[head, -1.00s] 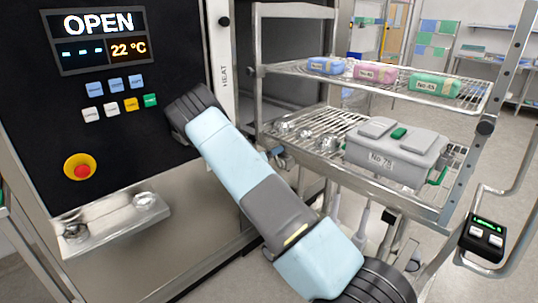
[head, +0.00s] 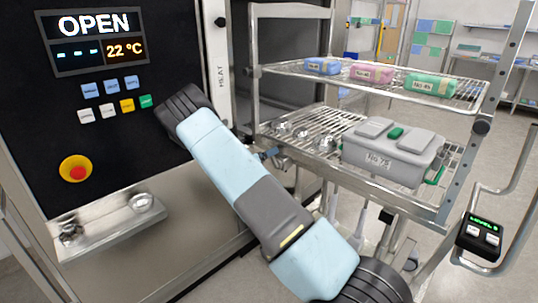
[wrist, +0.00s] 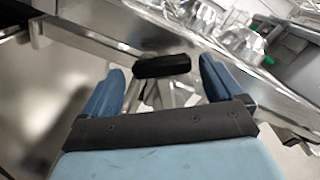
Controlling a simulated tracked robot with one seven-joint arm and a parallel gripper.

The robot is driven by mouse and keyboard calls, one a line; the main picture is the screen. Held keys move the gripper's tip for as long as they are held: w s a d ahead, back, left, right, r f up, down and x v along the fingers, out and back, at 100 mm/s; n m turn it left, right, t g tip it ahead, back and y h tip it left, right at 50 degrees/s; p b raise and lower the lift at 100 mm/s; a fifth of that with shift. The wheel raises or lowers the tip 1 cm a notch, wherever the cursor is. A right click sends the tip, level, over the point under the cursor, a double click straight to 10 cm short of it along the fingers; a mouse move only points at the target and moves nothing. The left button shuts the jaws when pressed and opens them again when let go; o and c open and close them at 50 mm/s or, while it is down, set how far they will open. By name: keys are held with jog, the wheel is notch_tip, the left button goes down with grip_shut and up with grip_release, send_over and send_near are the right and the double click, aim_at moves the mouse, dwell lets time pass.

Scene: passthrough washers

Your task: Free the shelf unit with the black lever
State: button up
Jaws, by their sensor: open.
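The shelf unit (head: 400,203) is a steel wire-rack trolley standing against the open chamber. In the wrist view, the black lever (wrist: 161,66) is a short dark bar below a steel rail. My gripper (wrist: 163,72) is open, with one blue finger on either side of the lever in the picture. The lever appears just beyond or between the fingertips; I cannot tell if they touch it. In the head view my arm hides the lever and most of the gripper.
The shelves carry a grey bin (head: 390,155) labelled No 78, coloured packs (head: 372,73) and small metal items (head: 300,132). A control panel (head: 105,70) reading OPEN is at left. A trolley handle with a small box (head: 480,236) is at right.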

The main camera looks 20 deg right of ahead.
jog(key=v, duration=1.1)
jog(key=shift+a, duration=0.25)
jog(key=shift+s, duration=0.15)
